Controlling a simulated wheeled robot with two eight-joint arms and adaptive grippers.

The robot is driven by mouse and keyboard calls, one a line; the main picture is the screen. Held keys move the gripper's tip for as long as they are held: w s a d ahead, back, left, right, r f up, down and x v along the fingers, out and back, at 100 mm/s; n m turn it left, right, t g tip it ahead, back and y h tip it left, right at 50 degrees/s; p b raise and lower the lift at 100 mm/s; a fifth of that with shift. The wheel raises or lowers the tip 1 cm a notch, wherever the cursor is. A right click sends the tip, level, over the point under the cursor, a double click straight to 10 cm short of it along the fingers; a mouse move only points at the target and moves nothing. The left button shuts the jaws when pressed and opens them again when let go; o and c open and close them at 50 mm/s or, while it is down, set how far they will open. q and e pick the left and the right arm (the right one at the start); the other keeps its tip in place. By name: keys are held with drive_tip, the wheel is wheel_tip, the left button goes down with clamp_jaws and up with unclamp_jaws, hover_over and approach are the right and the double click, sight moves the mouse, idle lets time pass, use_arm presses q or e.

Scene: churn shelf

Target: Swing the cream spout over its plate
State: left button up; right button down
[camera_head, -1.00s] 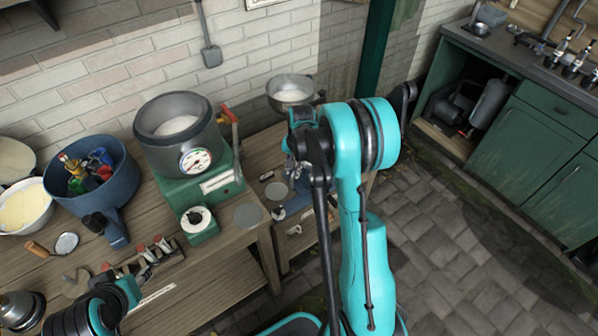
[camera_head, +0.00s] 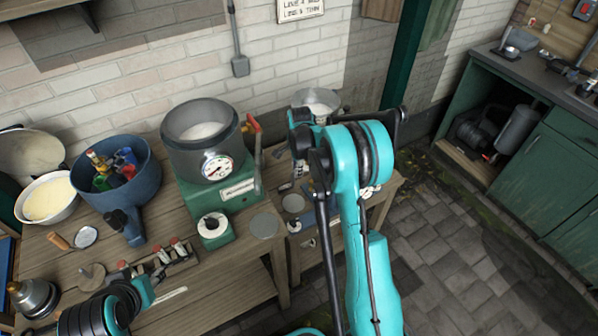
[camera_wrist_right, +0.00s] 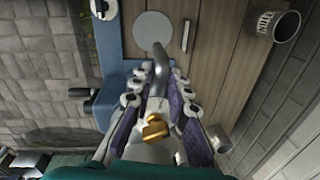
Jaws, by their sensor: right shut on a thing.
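The cream spout is a bent grey metal tube (camera_wrist_right: 161,68) in the right wrist view. My right gripper (camera_wrist_right: 155,92) is shut on it, with its fingers on both sides. A brass fitting (camera_wrist_right: 156,128) sits between the fingers near the palm. A round grey plate (camera_wrist_right: 153,31) lies just beyond the spout's end in this view. In the head view my right gripper (camera_head: 301,168) is at the separator, mostly hidden by my turquoise arm. The separator's metal bowl (camera_head: 318,101) shows behind it. A grey disc (camera_head: 293,203) lies just below my gripper there.
A green machine with a dial and drum (camera_head: 205,142) stands left of my right gripper. Another grey disc (camera_head: 264,226) lies on the wooden table beside it. A blue tub (camera_head: 117,178) and a cream-filled bowl (camera_head: 48,200) stand further left. Floor is clear at right.

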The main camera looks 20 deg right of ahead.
drive_tip(key=shift+w, duration=0.15)
idle(0.3)
drive_tip(key=c, duration=1.4)
unclamp_jaws()
drive_tip(key=shift+c, duration=0.2)
drive_tip(key=shift+r, duration=0.1)
wheel_tip(320, 180, up, 12)
drive_tip(key=s, duration=0.1)
drive_tip(key=shift+s, duration=0.15)
drive_tip(key=shift+a, duration=0.1)
